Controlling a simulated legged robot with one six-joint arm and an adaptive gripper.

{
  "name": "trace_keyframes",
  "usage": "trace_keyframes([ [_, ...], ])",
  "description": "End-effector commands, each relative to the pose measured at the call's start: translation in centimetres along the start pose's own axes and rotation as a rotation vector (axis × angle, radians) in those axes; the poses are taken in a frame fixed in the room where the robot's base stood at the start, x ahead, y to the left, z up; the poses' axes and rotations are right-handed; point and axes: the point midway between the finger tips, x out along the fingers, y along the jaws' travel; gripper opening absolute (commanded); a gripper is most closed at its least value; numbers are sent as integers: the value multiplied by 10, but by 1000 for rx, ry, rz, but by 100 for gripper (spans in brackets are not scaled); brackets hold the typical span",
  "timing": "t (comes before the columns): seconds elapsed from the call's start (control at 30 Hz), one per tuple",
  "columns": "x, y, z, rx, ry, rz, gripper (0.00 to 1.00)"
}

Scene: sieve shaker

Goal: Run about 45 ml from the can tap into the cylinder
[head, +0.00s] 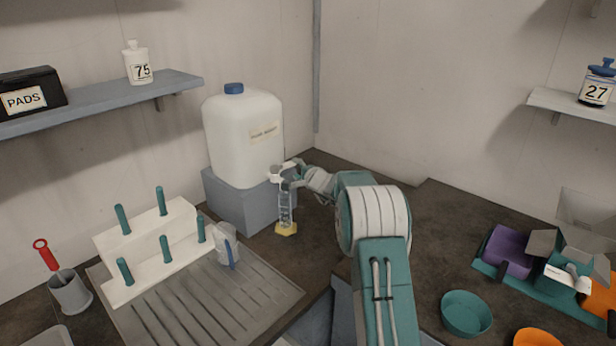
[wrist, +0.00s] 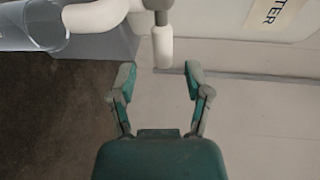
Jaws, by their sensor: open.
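The white can (head: 240,145) with a blue cap stands on a grey block (head: 238,203). Its white tap (head: 276,176) sticks out low on the right side; in the wrist view the spout (wrist: 92,16) bends down over the clear cylinder (wrist: 32,24). The cylinder (head: 285,208) stands upright on its yellow foot under the tap; its liquid level is too small to tell. My gripper (head: 293,177) is at the tap. In the wrist view my gripper (wrist: 160,78) is open, with the white-tipped tap handle (wrist: 162,46) just ahead of the gap between its fingers.
A draining tray (head: 215,310) with a white peg rack (head: 150,245) and a clear beaker (head: 226,246) lies left of the cylinder. A teal bowl (head: 466,313) and purple and teal equipment (head: 508,250) are at right. The counter around the cylinder's foot is bare.

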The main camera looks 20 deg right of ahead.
Motion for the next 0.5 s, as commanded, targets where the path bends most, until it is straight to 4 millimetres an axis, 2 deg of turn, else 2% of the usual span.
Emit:
trace_keyframes([
  [0.3,-52,0,-1,2,2,0,64],
  [0.5,-70,1,0,1,0,1,64],
])
